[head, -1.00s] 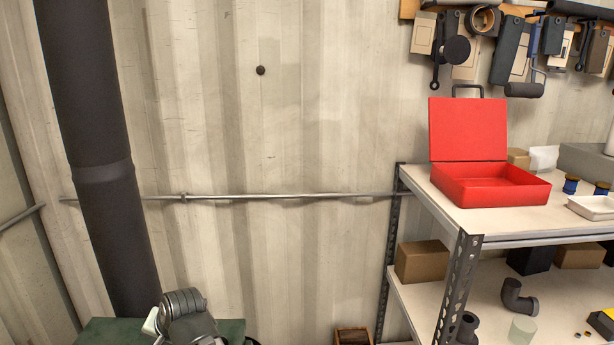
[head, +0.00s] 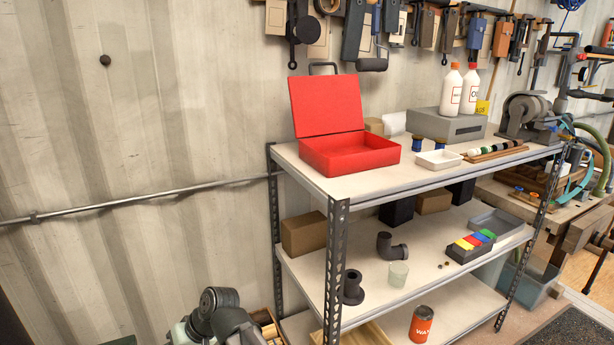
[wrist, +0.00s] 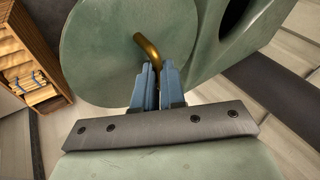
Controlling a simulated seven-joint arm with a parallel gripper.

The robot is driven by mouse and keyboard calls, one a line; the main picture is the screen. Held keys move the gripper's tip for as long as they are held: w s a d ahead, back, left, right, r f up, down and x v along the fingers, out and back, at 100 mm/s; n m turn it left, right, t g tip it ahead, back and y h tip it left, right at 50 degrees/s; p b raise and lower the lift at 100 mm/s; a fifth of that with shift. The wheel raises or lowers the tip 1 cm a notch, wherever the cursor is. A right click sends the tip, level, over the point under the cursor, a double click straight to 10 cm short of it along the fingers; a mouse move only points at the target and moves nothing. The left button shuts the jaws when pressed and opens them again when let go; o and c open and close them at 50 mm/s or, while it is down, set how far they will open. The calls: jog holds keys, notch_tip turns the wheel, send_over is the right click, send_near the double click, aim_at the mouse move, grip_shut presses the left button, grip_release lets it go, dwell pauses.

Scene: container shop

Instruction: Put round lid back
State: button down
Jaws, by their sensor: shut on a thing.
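In the wrist view, a round green lid (wrist: 98,55) with a bent brass handle (wrist: 148,50) fills the upper left. My gripper (wrist: 158,70), with blue fingers, is shut on the lower end of the handle. A green body (wrist: 208,60) with a dark opening (wrist: 236,15) shows at the upper right, beside the lid. I cannot tell whether the lid touches this body. In the head view only part of my arm shows at the bottom left; the lid and gripper are out of that view.
A metal shelf unit (head: 338,260) stands at the centre right of the head view. It bears an open red box (head: 350,155), a white tray (head: 440,158) and a pipe elbow (head: 390,247). A wooden crate (wrist: 35,85) shows at the wrist view's left edge.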

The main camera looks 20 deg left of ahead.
jog(key=w+d+f+n+g+h, duration=0.2)
jog(key=w+d+f+n, duration=0.3)
jog(key=d+f, duration=0.55)
jog(key=w+d+f+n+g+h, duration=0.2)
jog(key=w+d+f+n, duration=0.35)
jog(key=f, duration=0.75)
jog(key=w+d+r+m+t+y, duration=0.2)
jog(key=w+d+r+m, duration=0.4)
jog(key=d, duration=0.5)
jog(key=w+d+r+m+t+y, duration=0.2)
jog(key=w+d+r+m, duration=0.2)
jog(key=w+d+r, duration=0.6)
jog(key=w+d+r+m+t, duration=0.2)
jog(key=d+r+m, duration=0.1)
jog(key=d, duration=0.8)
jog(key=w+d+r+m+t, duration=0.1)
jog(key=d+r+m+t, duration=0.2)
jog(key=d, duration=0.7)
jog(key=w+d+r+m+t, duration=0.1)
jog(key=w+d+r+m, duration=0.2)
jog(key=d, duration=0.8)
jog(key=s+a+m, duration=0.1)
jog(key=a, duration=0.6)
jog(key=shift+s+f, duration=0.2)
